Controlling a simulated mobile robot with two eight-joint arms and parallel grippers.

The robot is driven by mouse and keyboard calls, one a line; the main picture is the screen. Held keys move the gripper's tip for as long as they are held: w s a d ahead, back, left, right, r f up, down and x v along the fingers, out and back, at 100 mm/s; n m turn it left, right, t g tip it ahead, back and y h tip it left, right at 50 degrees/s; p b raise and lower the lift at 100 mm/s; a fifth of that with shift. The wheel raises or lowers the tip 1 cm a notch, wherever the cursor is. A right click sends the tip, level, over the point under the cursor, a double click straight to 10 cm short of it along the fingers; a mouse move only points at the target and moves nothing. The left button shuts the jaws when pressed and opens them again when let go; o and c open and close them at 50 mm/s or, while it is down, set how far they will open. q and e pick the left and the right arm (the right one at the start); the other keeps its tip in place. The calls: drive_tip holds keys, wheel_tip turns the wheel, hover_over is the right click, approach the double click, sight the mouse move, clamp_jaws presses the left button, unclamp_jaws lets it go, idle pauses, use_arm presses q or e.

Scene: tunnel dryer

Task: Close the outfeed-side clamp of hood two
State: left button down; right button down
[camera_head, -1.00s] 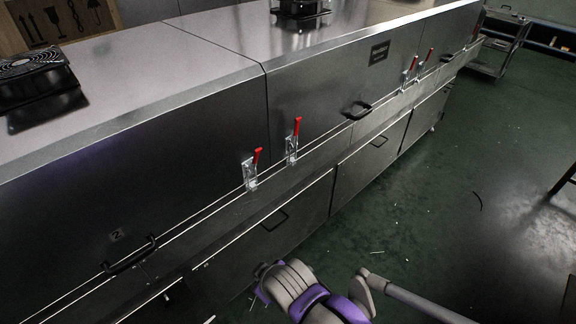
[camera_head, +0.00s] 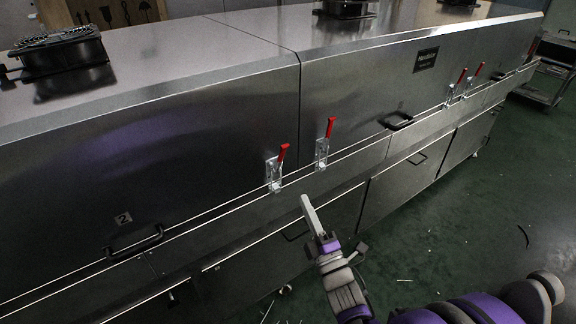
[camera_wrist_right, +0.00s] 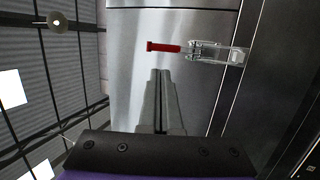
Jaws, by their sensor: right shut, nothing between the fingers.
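Hood two (camera_head: 60,185) is the steel panel with the "2" label (camera_head: 123,218) at the left. The clamp (camera_head: 274,176) near its right edge has a red handle standing up, just left of the seam. It appears to be the clamp (camera_wrist_right: 215,53) in the right wrist view, its red handle pointing left. Another clamp (camera_head: 321,152) with an upright red handle sits just right of the seam, on the neighbouring hood. My right gripper (camera_head: 306,200) is shut and empty, lower right of hood two's clamp and apart from it. Its fingers (camera_wrist_right: 160,75) show below the handle. My left gripper is out of view.
A black handle (camera_head: 135,242) is on hood two; another (camera_head: 396,120) is on the neighbouring hood. Two more red-handled clamps (camera_head: 460,85) are farther right. Lower cabinet doors (camera_head: 410,185) run beneath a ledge. The green floor (camera_head: 480,215) at the right is open.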

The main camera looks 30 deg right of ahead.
sight(282, 152)
drive_tip(key=x, duration=1.2)
drive_tip(key=shift+w, duration=0.2)
drive_tip(key=p, duration=0.1)
drive_tip(key=r+g+p, duration=0.1)
drive_tip(key=shift+w+r+y+p, duration=0.25)
drive_tip(key=shift+w+y+p, duration=0.05)
drive_tip(key=shift+w+p, duration=0.1)
drive_tip(key=shift+w+r+g+p, duration=0.15)
drive_tip(key=shift+w+g+p, duration=0.15)
drive_tip(key=shift+w+a, duration=0.1)
drive_tip(key=shift+w, duration=0.25)
